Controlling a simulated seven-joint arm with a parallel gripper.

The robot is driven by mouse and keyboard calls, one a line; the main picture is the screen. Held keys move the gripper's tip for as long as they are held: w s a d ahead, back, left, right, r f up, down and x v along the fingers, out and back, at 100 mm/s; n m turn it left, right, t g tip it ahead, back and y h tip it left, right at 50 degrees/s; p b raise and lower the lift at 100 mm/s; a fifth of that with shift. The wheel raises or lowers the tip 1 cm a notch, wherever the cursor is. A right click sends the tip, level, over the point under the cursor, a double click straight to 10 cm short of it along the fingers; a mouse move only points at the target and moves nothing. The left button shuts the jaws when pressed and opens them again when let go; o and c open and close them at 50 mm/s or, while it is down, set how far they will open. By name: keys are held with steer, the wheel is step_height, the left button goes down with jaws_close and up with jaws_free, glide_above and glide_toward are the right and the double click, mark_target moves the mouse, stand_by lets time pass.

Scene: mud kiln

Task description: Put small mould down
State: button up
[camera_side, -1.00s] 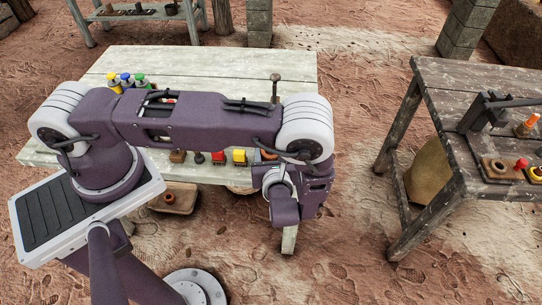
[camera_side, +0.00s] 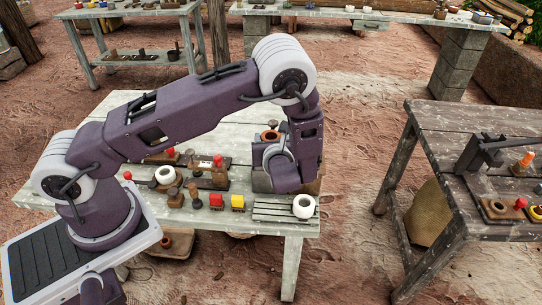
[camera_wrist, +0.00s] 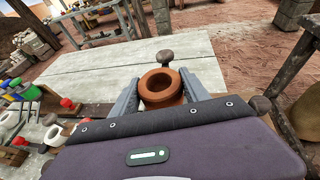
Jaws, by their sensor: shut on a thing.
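The small mould (camera_wrist: 158,92), a round terracotta-brown ring with a dark hollow, sits between the two grey fingers of my gripper (camera_wrist: 162,86). The fingers are shut on it, and its open top faces the wrist camera. In the side view its brown rim (camera_side: 270,135) shows just left of my wrist, over the pale table (camera_side: 235,115). My wrist hides most of the fingers there. I cannot tell whether the mould's underside touches anything.
A knobbed post (camera_wrist: 167,57) stands just beyond the mould. A slatted rack (camera_side: 270,210) with a white ring (camera_side: 303,206) is at the table's front right. The table's far part is clear.

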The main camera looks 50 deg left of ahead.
step_height(320, 180, down, 5)
steer(key=shift+f, duration=0.1)
steer(key=o, duration=1.5)
steer(key=shift+f, duration=0.1)
